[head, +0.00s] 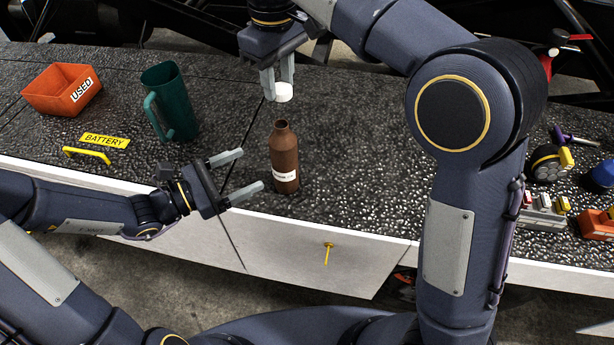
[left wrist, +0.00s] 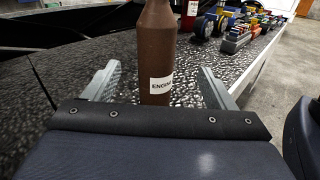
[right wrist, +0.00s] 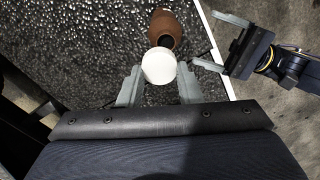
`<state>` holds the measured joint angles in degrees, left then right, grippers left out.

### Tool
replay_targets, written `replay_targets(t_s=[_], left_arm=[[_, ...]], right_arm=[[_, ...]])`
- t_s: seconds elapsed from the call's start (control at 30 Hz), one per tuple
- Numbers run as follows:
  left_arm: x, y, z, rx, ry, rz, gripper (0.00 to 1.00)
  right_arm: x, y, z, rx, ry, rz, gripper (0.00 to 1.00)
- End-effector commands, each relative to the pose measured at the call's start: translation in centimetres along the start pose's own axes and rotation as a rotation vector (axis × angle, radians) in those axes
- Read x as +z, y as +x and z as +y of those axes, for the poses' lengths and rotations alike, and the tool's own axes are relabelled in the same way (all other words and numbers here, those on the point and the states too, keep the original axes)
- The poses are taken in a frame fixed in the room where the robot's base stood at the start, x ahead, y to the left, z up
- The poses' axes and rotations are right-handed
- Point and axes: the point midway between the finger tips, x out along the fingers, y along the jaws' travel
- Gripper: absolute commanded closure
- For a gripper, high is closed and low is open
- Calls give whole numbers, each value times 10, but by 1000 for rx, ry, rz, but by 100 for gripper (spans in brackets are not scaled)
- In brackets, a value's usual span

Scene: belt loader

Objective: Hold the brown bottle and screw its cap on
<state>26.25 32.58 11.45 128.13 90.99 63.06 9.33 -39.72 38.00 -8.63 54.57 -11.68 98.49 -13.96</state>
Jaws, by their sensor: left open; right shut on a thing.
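The brown bottle (head: 284,160) stands upright and uncapped on the dark textured surface near its front edge, with a white label facing me. In the left wrist view the bottle (left wrist: 157,50) appears beyond and between the open fingers. My left gripper (head: 244,173) is open, to the left of the bottle, not closed on it. My right gripper (head: 279,78) is shut on the white cap (head: 284,92) and holds it above the bottle's mouth. In the right wrist view the cap (right wrist: 158,66) sits between the fingertips, overlapping the bottle's neck (right wrist: 165,32).
A green jug (head: 170,102), an orange bin (head: 62,90) marked USED and a yellow BATTERY label (head: 105,141) are at the left. A yellow handle (head: 86,155) lies near them. Tools and an orange box (head: 598,223) are at the right. The surface around the bottle is clear.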

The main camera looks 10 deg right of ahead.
Motion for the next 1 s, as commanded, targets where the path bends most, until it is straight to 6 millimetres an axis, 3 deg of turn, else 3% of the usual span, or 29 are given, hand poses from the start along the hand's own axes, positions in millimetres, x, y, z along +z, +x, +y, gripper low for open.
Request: replay_targets(t_s=[0.13, 0.57, 1.0], left_arm=[[-7, 1, 6, 31, -47, -14, 22], [-6, 8, 6, 28, -44, -15, 22], [-5, 85, 8, 25, -44, -15, 22]], right_arm=[[-3, -5, -11, 1, 14, 0, 89], [-3, -6, -10, 0, 13, 0, 89], [-3, -5, -10, 0, 12, 0, 89]])
